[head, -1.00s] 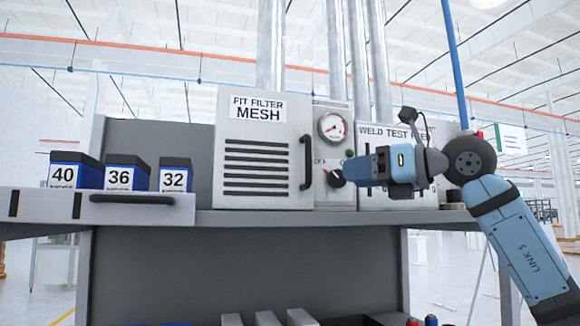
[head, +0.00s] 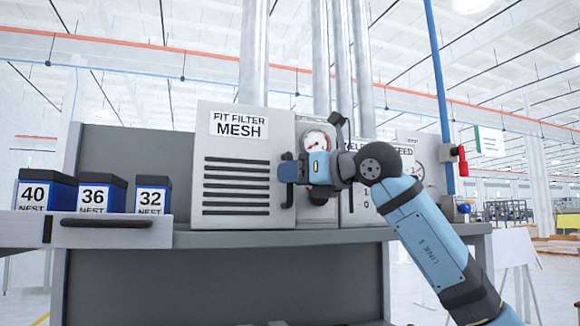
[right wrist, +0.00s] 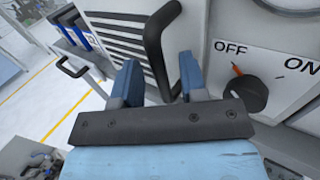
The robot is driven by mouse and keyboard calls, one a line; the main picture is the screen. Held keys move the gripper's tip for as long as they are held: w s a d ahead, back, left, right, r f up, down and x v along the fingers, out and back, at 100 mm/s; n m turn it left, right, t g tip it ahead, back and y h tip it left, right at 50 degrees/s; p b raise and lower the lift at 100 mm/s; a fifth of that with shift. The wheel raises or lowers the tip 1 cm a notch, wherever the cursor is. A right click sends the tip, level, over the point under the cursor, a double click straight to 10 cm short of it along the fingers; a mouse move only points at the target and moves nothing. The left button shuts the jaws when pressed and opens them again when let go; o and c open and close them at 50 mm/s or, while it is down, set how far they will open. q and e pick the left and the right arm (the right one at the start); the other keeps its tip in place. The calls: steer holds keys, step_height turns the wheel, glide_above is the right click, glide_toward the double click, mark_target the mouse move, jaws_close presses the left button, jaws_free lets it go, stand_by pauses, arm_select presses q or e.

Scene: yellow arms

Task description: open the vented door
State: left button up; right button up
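The vented door (head: 236,170) is a light grey panel with dark horizontal slots and a "FIT FILTER MESH" label. It is closed in the head view. Its black upright bar handle (right wrist: 157,45) is at the door's right edge; in the head view my right gripper (head: 287,171) hides much of it. In the right wrist view the blue fingers of that gripper (right wrist: 160,82) are spread, with the handle's bar between them and a gap on each side. I cannot tell how deep the bar sits. My left gripper is not in view.
Right of the door are a pressure gauge (head: 317,143) and an OFF/ON knob (right wrist: 247,91), close to my right gripper. Boxes marked 40 (head: 46,190), 36 (head: 101,193) and 32 (head: 153,195) stand on the left, behind a drawer front (head: 85,233) with a dark handle.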

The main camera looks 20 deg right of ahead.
steer(key=shift+w+a, duration=0.35)
steer(key=shift+w, duration=0.15)
jaws_close()
